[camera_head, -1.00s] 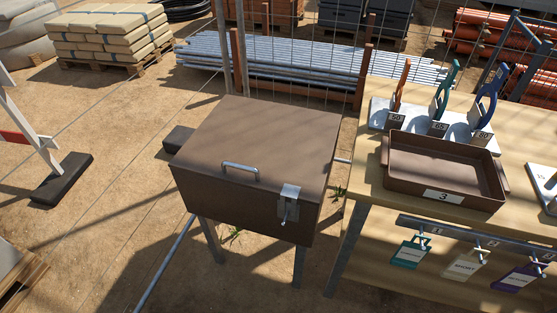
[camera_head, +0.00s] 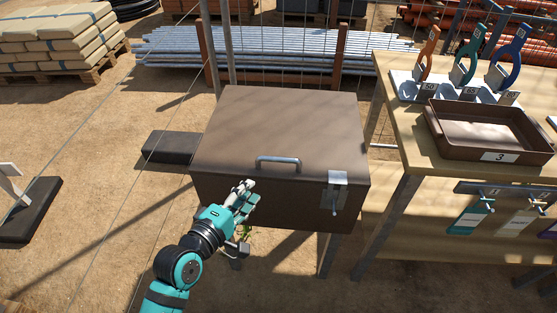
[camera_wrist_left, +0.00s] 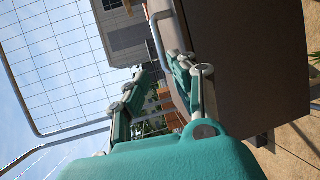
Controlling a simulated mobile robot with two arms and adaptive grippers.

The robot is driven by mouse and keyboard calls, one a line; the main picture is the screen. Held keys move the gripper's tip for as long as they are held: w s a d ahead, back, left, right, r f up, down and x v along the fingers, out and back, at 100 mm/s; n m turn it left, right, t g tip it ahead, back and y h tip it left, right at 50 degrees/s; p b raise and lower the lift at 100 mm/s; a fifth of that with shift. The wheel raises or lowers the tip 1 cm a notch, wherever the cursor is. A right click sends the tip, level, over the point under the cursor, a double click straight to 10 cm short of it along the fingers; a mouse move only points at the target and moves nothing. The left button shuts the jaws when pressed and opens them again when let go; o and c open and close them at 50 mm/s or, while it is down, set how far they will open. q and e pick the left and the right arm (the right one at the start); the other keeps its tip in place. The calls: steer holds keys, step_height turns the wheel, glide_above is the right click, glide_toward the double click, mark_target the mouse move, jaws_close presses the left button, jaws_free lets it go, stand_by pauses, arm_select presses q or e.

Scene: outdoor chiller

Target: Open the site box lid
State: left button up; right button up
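The brown site box (camera_head: 270,200) stands on legs in the middle of the head view, its lid (camera_head: 285,120) shut. A grey bar handle (camera_head: 278,162) sits at the lid's front edge, and a metal latch (camera_head: 337,190) hangs at the front right. My left gripper (camera_head: 248,212) is in front of the box, below and left of the handle. Its fingers are apart with nothing between them. In the left wrist view, the open fingers (camera_wrist_left: 157,70) point toward the handle (camera_wrist_left: 156,42), beside the brown box side (camera_wrist_left: 245,60). My right gripper is not in view.
A wooden table (camera_head: 392,130) stands close on the right, with a brown tray (camera_head: 487,155) and coloured tools in a holder (camera_head: 465,95). A wire fence and pipe stack (camera_head: 280,50) are behind the box. Sandy ground on the left is mostly free, with a dark block (camera_head: 172,147).

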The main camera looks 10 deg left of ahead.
arm_select(q)
glide_toward(279, 158)
steer(key=w+f, duration=0.1)
steer(key=w, duration=0.1)
steer(key=x, duration=0.8)
steer(key=shift+s+d+f+b, duration=0.1)
steer(key=shift+s+d+b, duration=0.05)
steer(key=shift+d+b, duration=0.2)
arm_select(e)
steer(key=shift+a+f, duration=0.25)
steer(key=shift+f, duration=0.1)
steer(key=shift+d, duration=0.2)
arm_select(q)
jaws_close()
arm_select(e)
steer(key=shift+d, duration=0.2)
